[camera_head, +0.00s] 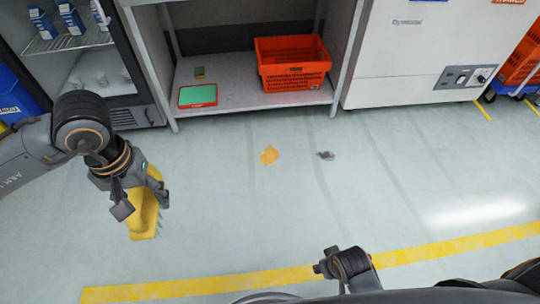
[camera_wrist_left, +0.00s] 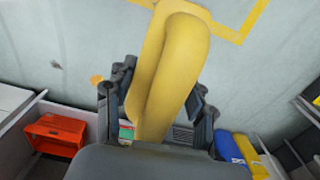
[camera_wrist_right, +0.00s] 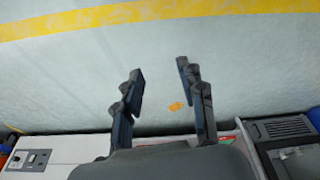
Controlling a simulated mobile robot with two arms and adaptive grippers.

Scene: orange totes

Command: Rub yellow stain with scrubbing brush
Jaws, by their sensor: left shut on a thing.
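The yellow stain (camera_head: 269,155) is a small orange-yellow patch on the pale floor in the head view. It also shows in the left wrist view (camera_wrist_left: 96,79) and the right wrist view (camera_wrist_right: 176,106). My left gripper (camera_head: 143,203) is shut on the yellow scrubbing brush (camera_head: 143,213), held above the floor to the left of the stain, with bristles at its right side. The brush's long yellow body fills the middle of the left wrist view (camera_wrist_left: 170,65). My right gripper (camera_wrist_right: 160,88) has its fingers apart with nothing between them; in the head view its arm shows at the bottom.
A dark grey stain (camera_head: 326,155) lies right of the yellow one. A shelf (camera_head: 240,97) at the back holds an orange basket (camera_head: 292,80) and a red-green tray (camera_head: 197,96). An open fridge stands back left, a white machine (camera_head: 410,60) back right. The floor between is clear.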

